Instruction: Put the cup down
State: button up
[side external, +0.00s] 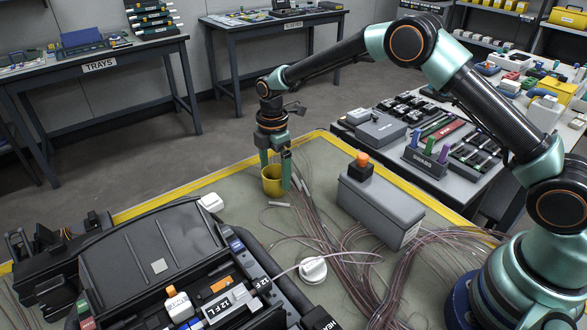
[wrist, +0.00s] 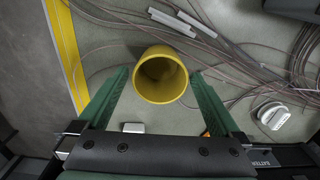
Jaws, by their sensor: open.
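A yellow cup (side external: 272,184) stands upright on the grey-green work mat (side external: 240,175), near its yellow-striped far edge. In the wrist view, the cup (wrist: 160,76) is seen from above with its round mouth open and its inside empty. My gripper (side external: 275,170) points down at the cup. Its two green fingers are open, one on each side of the cup; in the wrist view (wrist: 160,85) a gap shows between each finger and the cup wall. In the side view, one finger partly hides the cup.
Thin brown cables and pale sleeves (wrist: 190,25) lie beside the cup. A grey box with an orange knob (side external: 380,208) stands to the right. A black splicer case (side external: 165,255) stands at the front left. A white round spool (side external: 313,270) lies in front.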

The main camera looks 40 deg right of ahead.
jog(key=s+d+r+m+t, duration=0.1)
jog(key=s+r+m, duration=0.1)
jog(key=r, duration=0.7)
jog(key=s+d+r+m, duration=0.2)
jog(key=r, duration=0.7)
jog(key=s+d+r+m+t, duration=0.1)
jog(key=s+d+m+t, duration=0.1)
jog(key=s+m, duration=0.5)
jog(key=s+d+r+m+t, duration=0.2)
jog(key=s+d+m, duration=0.3)
jog(key=s, duration=0.8)
jog(key=shift+r+m+t, duration=0.2)
jog(key=shift+m+t, duration=0.1)
jog(key=shift+m, duration=0.7)
